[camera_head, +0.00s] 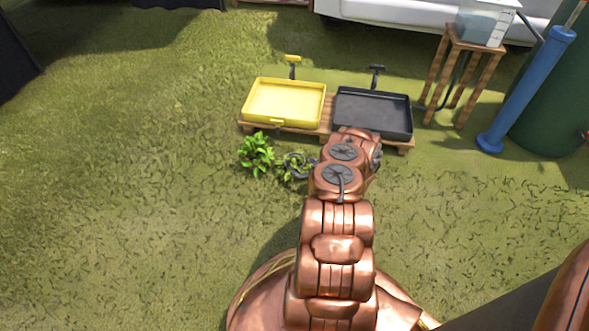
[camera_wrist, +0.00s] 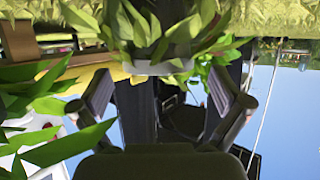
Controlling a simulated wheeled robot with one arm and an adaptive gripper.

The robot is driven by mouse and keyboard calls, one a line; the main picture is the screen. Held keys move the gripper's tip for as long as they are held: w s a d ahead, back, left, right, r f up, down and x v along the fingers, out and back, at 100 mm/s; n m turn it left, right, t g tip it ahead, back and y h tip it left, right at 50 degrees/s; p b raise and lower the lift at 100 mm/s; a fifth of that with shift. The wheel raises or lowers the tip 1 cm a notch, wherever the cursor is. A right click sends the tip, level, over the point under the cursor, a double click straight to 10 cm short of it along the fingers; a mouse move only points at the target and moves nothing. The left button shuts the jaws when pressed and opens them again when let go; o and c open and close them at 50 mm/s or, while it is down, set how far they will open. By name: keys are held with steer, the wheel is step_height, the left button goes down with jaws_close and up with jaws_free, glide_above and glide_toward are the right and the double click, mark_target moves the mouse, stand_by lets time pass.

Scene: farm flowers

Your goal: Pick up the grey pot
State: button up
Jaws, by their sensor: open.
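The grey pot (camera_head: 299,176) holds a leafy plant and stands on the grass, just left of my arm's end in the head view. In the wrist view a pale grey pot (camera_wrist: 165,67) with green leaves shows upside down near the top middle. My gripper (camera_wrist: 164,92) is open, one finger on each side of the picture below that pot. The pot lies ahead of and roughly between the fingers. I cannot tell whether either finger touches it.
A second leafy plant (camera_head: 256,153) stands close left of the grey pot; leaves (camera_wrist: 50,130) reach in at the wrist view's left. Behind are a yellow tray (camera_head: 284,103) and a black tray (camera_head: 372,113) on a wooden pallet (camera_head: 326,118). Open grass lies left.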

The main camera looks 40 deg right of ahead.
mark_target(295, 163)
steer(key=b+x, duration=0.2)
steer(key=x, duration=0.2)
steer(key=shift+d+f+b, duration=0.15)
steer(key=shift+f+b, duration=0.05)
steer(key=shift+b, duration=0.1)
steer(key=shift+w, duration=0.4)
steer(key=c, duration=1.1)
steer(key=shift+r, duration=0.1)
steer(key=shift+c, duration=0.2)
